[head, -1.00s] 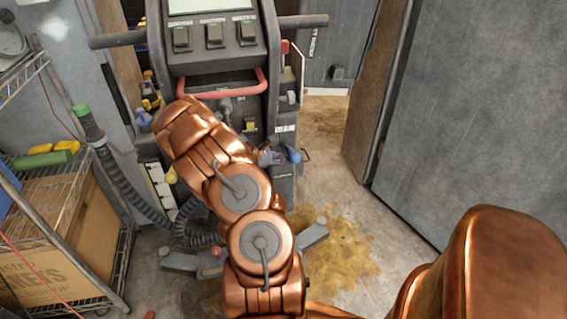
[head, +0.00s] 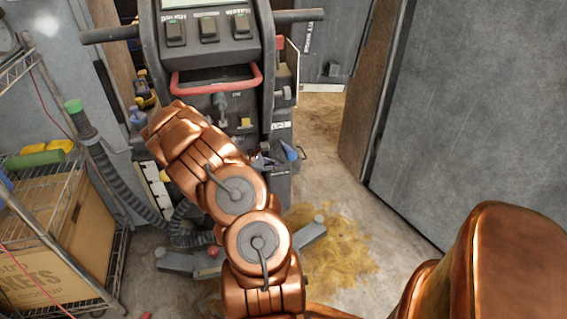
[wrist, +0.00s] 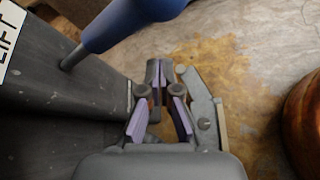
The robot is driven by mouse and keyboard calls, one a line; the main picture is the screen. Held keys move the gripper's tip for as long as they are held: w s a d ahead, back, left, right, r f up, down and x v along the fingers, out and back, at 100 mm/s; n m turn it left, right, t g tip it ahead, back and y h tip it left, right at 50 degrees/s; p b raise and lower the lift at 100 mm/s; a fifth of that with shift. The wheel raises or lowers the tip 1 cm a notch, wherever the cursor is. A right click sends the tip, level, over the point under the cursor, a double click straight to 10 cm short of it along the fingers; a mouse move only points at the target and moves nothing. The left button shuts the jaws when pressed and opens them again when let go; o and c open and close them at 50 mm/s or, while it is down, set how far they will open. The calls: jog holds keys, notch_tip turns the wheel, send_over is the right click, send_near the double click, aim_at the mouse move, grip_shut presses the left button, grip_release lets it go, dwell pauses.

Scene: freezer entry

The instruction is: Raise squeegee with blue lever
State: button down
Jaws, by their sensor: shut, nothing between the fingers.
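The blue lever (head: 289,151) sticks out from the right side of the grey floor-cleaning machine (head: 283,172). In the wrist view the lever's blue grip (wrist: 130,20) crosses the top, its thin metal rod entering the machine's dark side by a label reading LIFT. My gripper (head: 264,160) is beside the lever, just left of it in the head view and partly hidden by my arm. In the wrist view my gripper (wrist: 166,80) is shut and empty, with its purple-padded fingers below the lever in the picture. A grey bar, apparently the squeegee (head: 180,262), lies low near the floor, its middle hidden by my arm.
A red handle (head: 217,80) crosses the machine's front. A ribbed hose (head: 120,183) hangs at left beside a wire shelf (head: 125,262) with a cardboard box (head: 75,235). A brown stain (head: 335,255) marks the floor. A grey door (head: 480,110) stands at right.

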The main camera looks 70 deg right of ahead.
jog(key=w+a+r+p, duration=0.1)
jog(key=w+a+r, duration=0.2)
jog(key=w, duration=0.4)
jog(key=shift+a+r, duration=0.2)
jog(key=shift+r, duration=0.25)
